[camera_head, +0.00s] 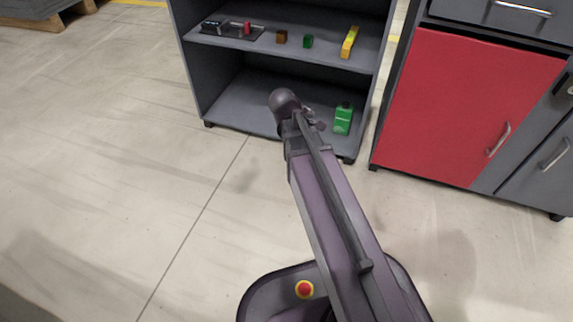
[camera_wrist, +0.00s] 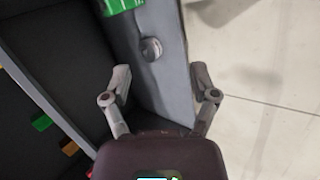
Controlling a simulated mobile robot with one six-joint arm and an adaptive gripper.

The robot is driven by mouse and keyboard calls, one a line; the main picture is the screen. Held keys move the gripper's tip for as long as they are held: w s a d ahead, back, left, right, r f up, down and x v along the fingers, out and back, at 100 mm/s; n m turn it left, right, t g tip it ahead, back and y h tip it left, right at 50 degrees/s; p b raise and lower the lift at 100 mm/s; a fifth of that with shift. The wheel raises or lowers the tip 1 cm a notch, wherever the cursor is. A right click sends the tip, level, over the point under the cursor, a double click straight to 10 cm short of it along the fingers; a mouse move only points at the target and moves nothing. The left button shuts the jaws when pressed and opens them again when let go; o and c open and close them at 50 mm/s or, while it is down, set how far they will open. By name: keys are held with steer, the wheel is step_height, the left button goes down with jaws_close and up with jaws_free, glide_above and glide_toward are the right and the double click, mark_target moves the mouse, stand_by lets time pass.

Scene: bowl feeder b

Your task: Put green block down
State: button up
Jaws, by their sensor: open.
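A small green block (camera_head: 308,41) stands on the upper shelf between a brown block (camera_head: 281,37) and a yellow bar (camera_head: 350,42). It also shows small at the left of the wrist view (camera_wrist: 41,123). A larger green container (camera_head: 343,118) with pale markings stands on the lower shelf near its right end; part of it shows at the top of the wrist view (camera_wrist: 122,5). My gripper (camera_wrist: 161,82) is open, with nothing held between its fingers.
A red-doored cabinet (camera_head: 455,105) stands at right.

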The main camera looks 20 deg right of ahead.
steer(key=s+a+f+m+g+y, duration=0.4)
steer(key=s+a+m+y, duration=0.2)
steer(key=s+a, duration=0.4)
steer(key=s+m, duration=0.1)
steer(key=s, duration=0.2)
steer(key=shift+a+m, duration=0.2)
steer(key=shift+m, duration=0.1)
steer(key=shift+w+r, duration=0.1)
steer(key=shift+r, duration=0.05)
step_height(320, 180, up, 16)
steer(key=p, duration=1.6)
steer(key=shift+r+p, duration=0.25)
steer(key=shift+p, duration=0.1)
steer(key=shift+c, duration=1.3)
